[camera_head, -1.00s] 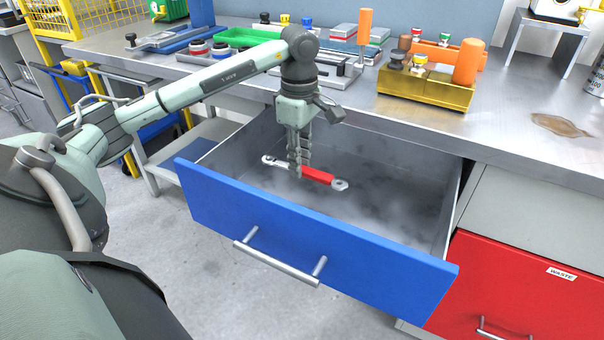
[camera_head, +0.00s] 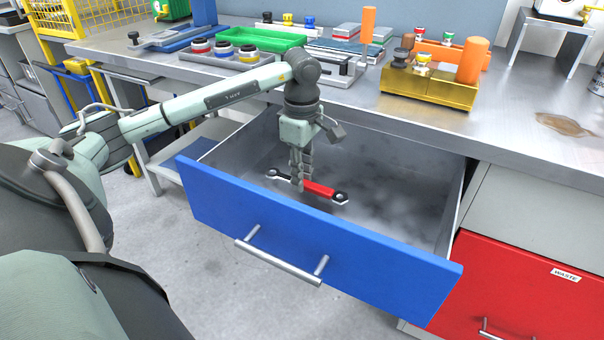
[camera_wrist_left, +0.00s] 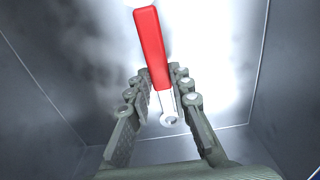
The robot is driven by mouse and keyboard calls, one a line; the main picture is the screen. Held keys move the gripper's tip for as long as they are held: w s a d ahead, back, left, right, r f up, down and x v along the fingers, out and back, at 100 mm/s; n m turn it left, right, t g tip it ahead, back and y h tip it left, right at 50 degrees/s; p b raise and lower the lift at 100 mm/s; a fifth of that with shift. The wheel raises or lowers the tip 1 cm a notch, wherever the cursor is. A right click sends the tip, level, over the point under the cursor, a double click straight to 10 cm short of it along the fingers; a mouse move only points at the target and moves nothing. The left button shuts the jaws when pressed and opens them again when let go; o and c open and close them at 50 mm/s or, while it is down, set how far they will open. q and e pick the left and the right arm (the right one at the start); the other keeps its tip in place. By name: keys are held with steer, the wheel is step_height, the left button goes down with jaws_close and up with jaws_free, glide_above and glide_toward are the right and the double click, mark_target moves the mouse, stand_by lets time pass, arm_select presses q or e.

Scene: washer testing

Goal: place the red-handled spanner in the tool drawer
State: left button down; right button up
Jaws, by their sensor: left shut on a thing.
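The red-handled spanner (camera_head: 322,190) is inside the open blue-fronted drawer (camera_head: 300,235), low over or on its grey floor; I cannot tell whether it touches. My left gripper (camera_head: 299,187) points down into the drawer and is shut on the spanner near its left part. In the left wrist view, the spanner (camera_wrist_left: 152,48) extends away from between the fingers of the left gripper (camera_wrist_left: 158,95), red handle outward and a metal ring end near the fingers. The right gripper is not in view.
A red drawer marked WASTE (camera_head: 525,285) is closed at the right. The right part of the blue drawer's floor is empty.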

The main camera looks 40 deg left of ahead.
arm_select(q)
steer(key=shift+f, duration=0.15)
steer(key=c, duration=1.4)
jaws_free()
steer(key=shift+o, duration=0.2)
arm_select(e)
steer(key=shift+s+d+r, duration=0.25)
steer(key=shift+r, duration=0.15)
